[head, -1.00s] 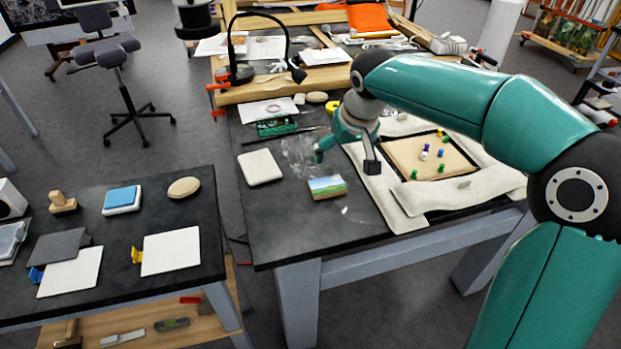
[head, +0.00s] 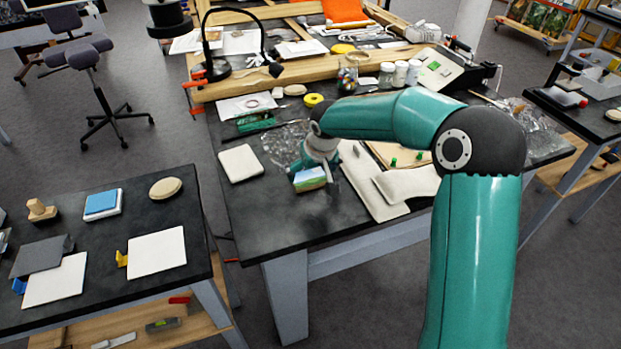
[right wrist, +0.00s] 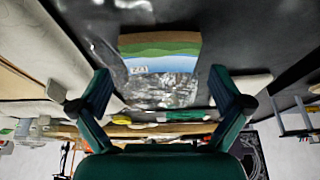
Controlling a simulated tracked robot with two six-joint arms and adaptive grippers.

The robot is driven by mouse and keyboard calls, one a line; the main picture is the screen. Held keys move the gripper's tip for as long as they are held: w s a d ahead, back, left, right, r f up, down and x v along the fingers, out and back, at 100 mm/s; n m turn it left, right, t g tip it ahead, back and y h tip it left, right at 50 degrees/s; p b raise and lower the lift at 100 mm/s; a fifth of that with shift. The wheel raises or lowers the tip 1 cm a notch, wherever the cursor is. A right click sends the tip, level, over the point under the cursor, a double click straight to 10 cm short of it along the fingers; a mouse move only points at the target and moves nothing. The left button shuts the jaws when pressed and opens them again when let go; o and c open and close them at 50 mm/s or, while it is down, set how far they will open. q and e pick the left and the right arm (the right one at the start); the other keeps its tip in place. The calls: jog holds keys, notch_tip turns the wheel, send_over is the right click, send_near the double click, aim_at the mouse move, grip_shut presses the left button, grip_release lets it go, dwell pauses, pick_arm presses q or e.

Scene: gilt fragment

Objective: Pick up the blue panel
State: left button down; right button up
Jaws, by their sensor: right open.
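A small painted panel (head: 310,181), with blue sky and green hills, is on the dark worktable. It also shows in the right wrist view (right wrist: 160,50), close beyond the fingertips. My right gripper (head: 304,164) is at the panel's back side in the head view. In the right wrist view my right gripper (right wrist: 163,92) is open, its two teal fingers apart with nothing held between them. I cannot tell whether a finger touches the panel. My left gripper is in neither current view.
A white pad (head: 240,164) lies left of the panel, and clear crumpled film (head: 285,140) lies behind it. Pale padded strips (head: 372,190) and a wooden board (head: 385,152) lie right. A desk lamp (head: 212,68) stands behind. The table's front left is clear.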

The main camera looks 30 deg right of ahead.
aim_at(309, 178)
jog(key=x, duration=0.3)
jog(key=shift+w+f, duration=0.1)
jog(key=shift+f, duration=0.05)
jog(key=shift+c, duration=0.2)
jog(key=c, duration=0.9)
jog(key=shift+o, duration=0.2)
